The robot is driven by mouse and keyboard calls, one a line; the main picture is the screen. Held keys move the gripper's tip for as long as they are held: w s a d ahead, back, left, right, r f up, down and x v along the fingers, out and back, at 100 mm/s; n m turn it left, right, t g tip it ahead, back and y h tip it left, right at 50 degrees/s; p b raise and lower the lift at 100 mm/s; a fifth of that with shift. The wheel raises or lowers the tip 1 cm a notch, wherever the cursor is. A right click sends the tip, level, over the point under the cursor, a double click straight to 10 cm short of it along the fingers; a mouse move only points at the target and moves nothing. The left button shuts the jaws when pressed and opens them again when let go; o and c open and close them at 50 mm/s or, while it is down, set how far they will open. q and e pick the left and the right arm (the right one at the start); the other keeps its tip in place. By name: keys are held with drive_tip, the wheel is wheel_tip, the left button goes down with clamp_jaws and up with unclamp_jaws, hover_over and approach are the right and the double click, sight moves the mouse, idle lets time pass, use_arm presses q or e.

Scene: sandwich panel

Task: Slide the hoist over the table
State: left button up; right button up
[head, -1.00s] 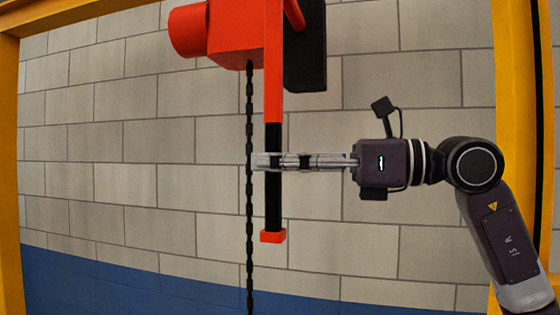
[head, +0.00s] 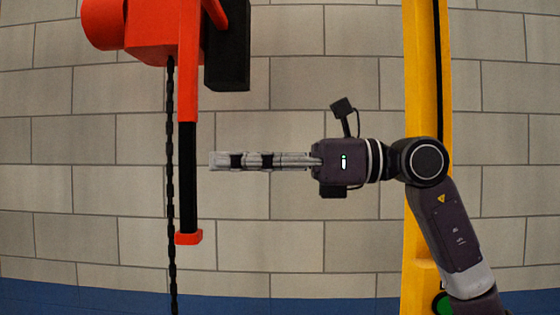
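The red hoist (head: 150,30) hangs at the upper left of the head view. A red and black handle bar (head: 188,175) with a red end cap hangs from it, and a dark chain (head: 170,190) hangs just left of the bar. My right gripper (head: 213,161) points left, level with the black grip, its fingertips a little right of the bar and apart from it. Its fingers show edge-on, so I cannot tell whether they are open. It holds nothing that I can see. My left gripper and the table are out of view.
A yellow post (head: 424,80) stands on the right, behind my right arm. A green round part (head: 443,303) shows low on it. A grey block wall (head: 290,245) with a blue lower band fills the background.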

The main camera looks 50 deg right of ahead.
drive_tip(key=v, duration=0.6)
drive_tip(key=shift+s+d, duration=0.15)
drive_tip(key=shift+d, duration=0.05)
